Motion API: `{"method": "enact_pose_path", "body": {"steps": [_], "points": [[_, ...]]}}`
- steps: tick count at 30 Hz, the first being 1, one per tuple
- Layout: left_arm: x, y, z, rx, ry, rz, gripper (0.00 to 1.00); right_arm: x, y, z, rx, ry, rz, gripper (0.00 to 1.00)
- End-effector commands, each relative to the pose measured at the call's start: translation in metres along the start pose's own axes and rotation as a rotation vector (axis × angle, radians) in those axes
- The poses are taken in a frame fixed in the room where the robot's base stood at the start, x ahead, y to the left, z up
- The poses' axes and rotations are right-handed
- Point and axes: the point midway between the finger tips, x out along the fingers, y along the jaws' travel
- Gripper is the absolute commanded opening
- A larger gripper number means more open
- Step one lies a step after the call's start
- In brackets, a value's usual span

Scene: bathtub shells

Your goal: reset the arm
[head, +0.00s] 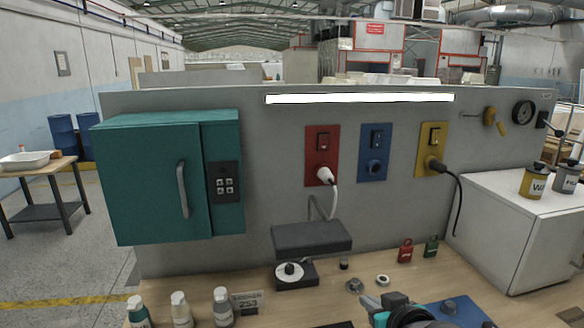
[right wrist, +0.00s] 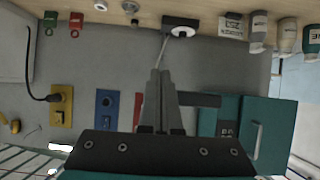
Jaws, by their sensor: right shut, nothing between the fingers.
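My right gripper (head: 372,302) shows at the bottom of the head view, low over the workbench, with part of my teal arm behind it. In the right wrist view its two grey fingers (right wrist: 159,75) lie together, shut, with nothing between them. That view is upside down and looks toward the panel wall and the bench. My left gripper is in neither view.
A teal cabinet (head: 150,180) and red, blue and yellow switch panels (head: 374,152) are on the grey wall. Below are a dark shelf (head: 312,237), several bottles (head: 181,308), small padlocks (head: 405,251) and a blue plate (head: 455,312). A white cabinet (head: 500,240) stands right.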

Motion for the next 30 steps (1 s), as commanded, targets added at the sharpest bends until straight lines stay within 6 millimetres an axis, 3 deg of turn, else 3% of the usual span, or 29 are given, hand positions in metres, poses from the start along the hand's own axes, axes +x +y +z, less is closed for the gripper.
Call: {"method": "enact_pose_path", "body": {"steps": [1, 3, 9, 15, 21, 30], "points": [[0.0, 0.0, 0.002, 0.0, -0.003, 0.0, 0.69, -0.009, -0.006, 0.032, 0.0, -0.072, -0.001, 0.0], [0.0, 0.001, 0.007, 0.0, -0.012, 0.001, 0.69, -0.025, -0.013, 0.071, -0.001, -0.17, 0.002, 0.0], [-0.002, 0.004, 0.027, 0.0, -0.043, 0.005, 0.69, -0.08, -0.028, 0.163, 0.003, -0.422, 0.012, 0.0], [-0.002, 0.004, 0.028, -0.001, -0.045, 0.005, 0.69, -0.129, -0.038, 0.215, 0.008, -0.595, 0.021, 0.0], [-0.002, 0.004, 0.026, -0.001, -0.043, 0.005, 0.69, -0.175, -0.045, 0.251, 0.015, -0.735, 0.031, 0.0], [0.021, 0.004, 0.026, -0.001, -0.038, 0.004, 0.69, -0.122, -0.047, 0.318, 0.015, -0.764, 0.025, 0.0]]}}
